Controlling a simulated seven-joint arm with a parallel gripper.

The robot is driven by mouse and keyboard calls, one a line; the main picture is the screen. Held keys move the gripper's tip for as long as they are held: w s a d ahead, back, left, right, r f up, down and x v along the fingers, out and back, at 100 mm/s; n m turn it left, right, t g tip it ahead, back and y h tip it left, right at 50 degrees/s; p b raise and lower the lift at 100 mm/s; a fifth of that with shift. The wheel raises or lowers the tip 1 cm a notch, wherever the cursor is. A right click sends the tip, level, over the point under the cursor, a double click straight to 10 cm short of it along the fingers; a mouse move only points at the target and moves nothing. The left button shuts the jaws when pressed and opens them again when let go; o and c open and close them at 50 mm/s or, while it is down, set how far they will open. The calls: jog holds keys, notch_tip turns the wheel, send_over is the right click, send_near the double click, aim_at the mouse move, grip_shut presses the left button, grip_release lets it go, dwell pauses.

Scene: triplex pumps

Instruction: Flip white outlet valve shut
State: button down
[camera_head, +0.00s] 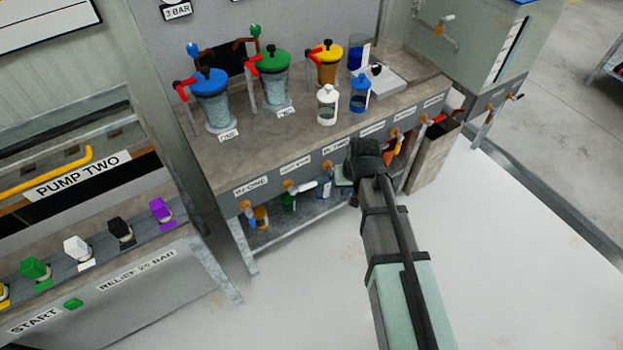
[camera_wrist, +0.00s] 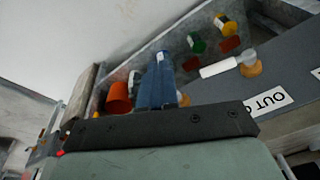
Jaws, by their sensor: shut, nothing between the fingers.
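The white outlet valve handle (camera_head: 302,187) shows in the head view, on the front panel of the pump bench, sticking out sideways to the right from its brass body (camera_head: 287,184). In the wrist view, the white handle (camera_wrist: 218,69) lies to the right of my fingers and points left from its brass body (camera_wrist: 250,67). My gripper (camera_wrist: 159,62) is shut and empty, its blue-grey fingers close together. In the head view, my gripper (camera_head: 349,174) is right of the white handle, apart from it, in front of the bench; its fingertips are partly hidden.
Several other brass outlets line the panel, one (camera_wrist: 184,98) beside my fingers. Bottles stand on the lower shelf, including a green one (camera_head: 288,202). An orange container (camera_wrist: 119,98) is left of my fingers. White floor (camera_head: 290,300) in front is clear.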

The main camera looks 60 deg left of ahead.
notch_tip(320, 180, up, 9)
jog(key=n+g, duration=0.1)
jog(key=n, duration=0.1)
send_over(309, 184)
jog(key=w+d, duration=0.2)
jog(key=w, duration=0.2)
jog(key=shift+s+d+n+g, duration=0.25)
jog(key=shift+s+d+n, duration=0.15)
jog(key=shift+n, duration=0.35)
jog(key=shift+s+d+n+g, duration=0.25)
jog(key=shift+d+n, duration=0.1)
jog(key=shift+n, duration=0.4)
jog(key=shift+f, duration=0.1)
jog(key=x, duration=1.3)
jog(key=shift+a+f, duration=0.15)
jog(key=shift+f, duration=0.2)
jog(key=shift+f, duration=0.1)
